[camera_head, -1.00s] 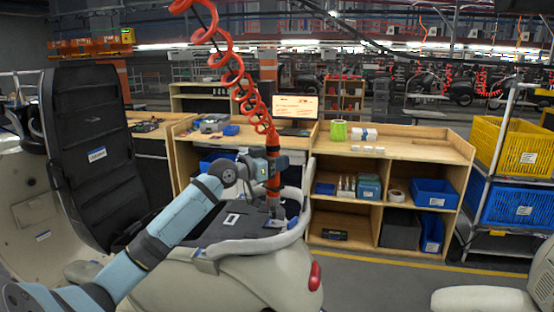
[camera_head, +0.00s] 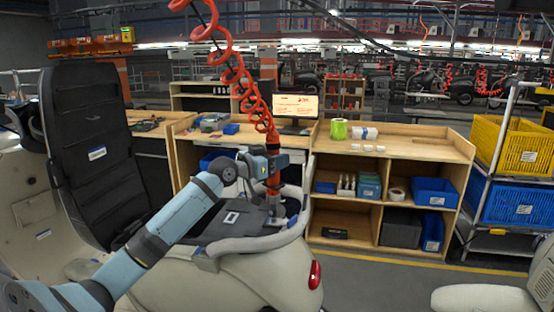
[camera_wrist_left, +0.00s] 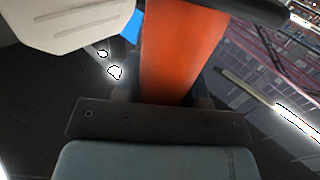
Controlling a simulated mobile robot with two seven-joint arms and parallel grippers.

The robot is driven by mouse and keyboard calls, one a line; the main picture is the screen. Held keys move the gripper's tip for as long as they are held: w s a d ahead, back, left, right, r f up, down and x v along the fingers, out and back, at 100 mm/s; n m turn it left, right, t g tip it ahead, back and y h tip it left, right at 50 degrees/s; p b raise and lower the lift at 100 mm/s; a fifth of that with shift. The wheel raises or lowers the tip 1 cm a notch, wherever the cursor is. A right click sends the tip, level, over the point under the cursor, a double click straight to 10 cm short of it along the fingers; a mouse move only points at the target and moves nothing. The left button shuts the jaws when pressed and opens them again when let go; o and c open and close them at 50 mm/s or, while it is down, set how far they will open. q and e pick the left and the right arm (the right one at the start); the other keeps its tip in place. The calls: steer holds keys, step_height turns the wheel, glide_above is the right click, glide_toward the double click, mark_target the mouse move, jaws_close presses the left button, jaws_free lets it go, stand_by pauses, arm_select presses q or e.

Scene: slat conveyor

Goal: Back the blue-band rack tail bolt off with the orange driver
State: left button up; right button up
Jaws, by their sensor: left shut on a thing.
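The orange driver (camera_head: 272,138) stands upright over the tail of the scooter's rear rack (camera_head: 284,239), hanging from a red coiled hose. My left gripper (camera_head: 272,167) is shut on its body. In the left wrist view the orange body (camera_wrist_left: 181,50) fills the space between the fingers. The driver's lower end is at a small light metal fitting (camera_head: 276,220) on the rack tail. The bolt is too small or hidden to make out, and I cannot tell whether the bit touches it. A small blue patch (camera_wrist_left: 132,28) shows beside the driver in the left wrist view. My right gripper is not in view.
The scooter's black seat (camera_head: 92,150) stands tilted up on the left. The red coiled hose (camera_head: 238,75) runs up from the driver. Behind is a wooden workbench (camera_head: 400,150) with bins. A cart with yellow (camera_head: 515,148) and blue crates is at right.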

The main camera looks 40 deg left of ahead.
mark_target(276, 137)
arm_select(q)
steer(key=shift+f+b, duration=0.65)
steer(key=shift+f, duration=0.15)
stand_by(0.9)
steer(key=shift+s+d+f, duration=0.1)
stand_by(0.4)
steer(key=shift+r+p, duration=0.35)
steer(key=shift+r, duration=0.35)
stand_by(1.1)
steer(key=shift+r+p, duration=0.4)
steer(key=shift+r, duration=0.25)
stand_by(0.5)
steer(key=shift+r+p, duration=1.9)
steer(key=shift+r, duration=0.85)
steer(key=shift+f, duration=0.1)
